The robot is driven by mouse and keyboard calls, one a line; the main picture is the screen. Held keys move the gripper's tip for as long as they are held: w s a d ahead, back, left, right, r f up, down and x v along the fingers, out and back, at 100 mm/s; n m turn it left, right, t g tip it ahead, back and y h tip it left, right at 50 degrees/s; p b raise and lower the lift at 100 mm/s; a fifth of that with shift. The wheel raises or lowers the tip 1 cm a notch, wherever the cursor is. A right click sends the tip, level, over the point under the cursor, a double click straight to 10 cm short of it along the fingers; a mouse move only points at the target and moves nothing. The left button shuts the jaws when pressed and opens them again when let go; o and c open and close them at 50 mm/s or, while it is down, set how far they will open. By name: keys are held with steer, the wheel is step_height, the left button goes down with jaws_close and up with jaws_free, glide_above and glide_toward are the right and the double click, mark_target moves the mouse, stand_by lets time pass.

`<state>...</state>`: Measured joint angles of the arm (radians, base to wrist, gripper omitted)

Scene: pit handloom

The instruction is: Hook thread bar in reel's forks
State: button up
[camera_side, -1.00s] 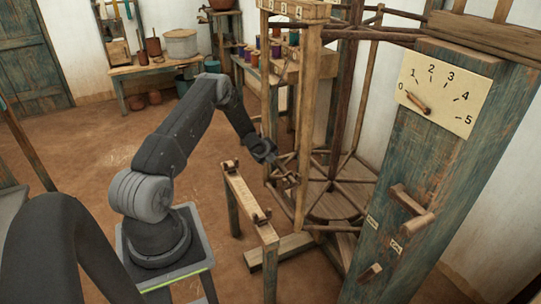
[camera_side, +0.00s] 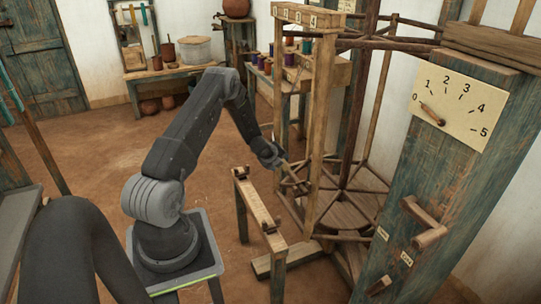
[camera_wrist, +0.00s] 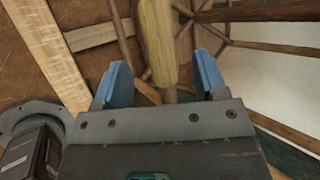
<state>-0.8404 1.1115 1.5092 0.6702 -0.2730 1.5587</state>
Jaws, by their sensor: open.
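A light wooden bar (camera_wrist: 157,40) lies between my gripper's two blue fingers in the wrist view, with a gap on each side. It may be the thread bar; I see no clear thread on it. My gripper (camera_side: 277,163) is open, low beside the reel (camera_side: 346,187), which has wooden posts and spokes. A pale stick (camera_side: 293,170) shows just past my gripper in the side view; I cannot tell whether it is the same bar. The forks are too small to make out, so I cannot tell whether the bar sits in them.
A low wooden stand (camera_side: 257,205) with small rests at its ends is in front of the reel and looks empty. A tall post with a 0-to-5 dial (camera_side: 450,103) stands at right. Coloured spools (camera_side: 290,60) sit behind. The floor at left is clear.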

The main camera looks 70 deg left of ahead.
steer(key=v, duration=1)
steer(key=d+r+n, duration=0.9)
steer(key=d+r, duration=1.1)
steer(key=r, duration=0.2)
steer(key=s+d+r+n+h, duration=0.2)
steer(key=s+d+r+n, duration=0.1)
steer(key=s+d, duration=0.5)
steer(key=s+d+r+n+g+h, duration=0.1)
steer(key=s+d+r+n+h, duration=0.1)
steer(key=s+d, duration=0.7)
steer(key=shift+d+r+n+g+h, duration=0.35)
steer(key=shift+d+r+n, duration=0.5)
steer(key=shift+d+n, duration=0.3)
